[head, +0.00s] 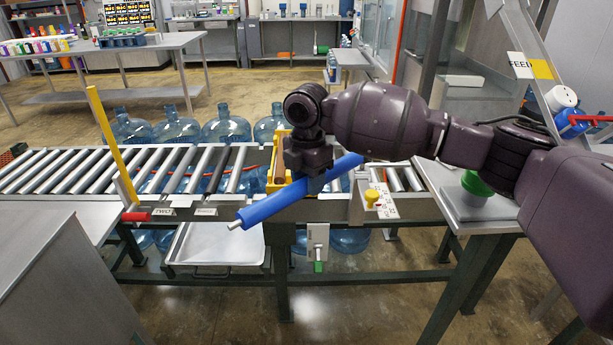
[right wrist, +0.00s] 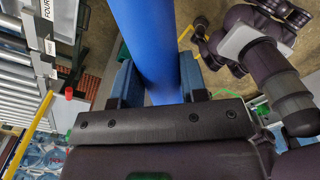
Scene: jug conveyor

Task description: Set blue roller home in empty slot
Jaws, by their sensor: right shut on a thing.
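The blue roller (head: 300,197) is a long blue cylinder with a pale metal shaft end at its lower left. My right gripper (head: 309,180) is shut around its middle. The roller slants over the conveyor's near rail, its lower left end out in front of the rail and its upper right end over the bed. In the right wrist view the roller (right wrist: 143,40) runs between the two blue-grey fingers (right wrist: 155,88). The conveyor (head: 95,170) has grey rollers. The empty slot cannot be made out for certain; my gripper and the roller cover part of the bed.
A yellow upright bar (head: 110,145) stands at the rail's left. A yellow frame (head: 279,160) stands beside my gripper. A yellow button (head: 372,196) sits on the near rail at right. Large blue jugs (head: 226,127) stand behind the conveyor. A metal tray (head: 213,266) is below.

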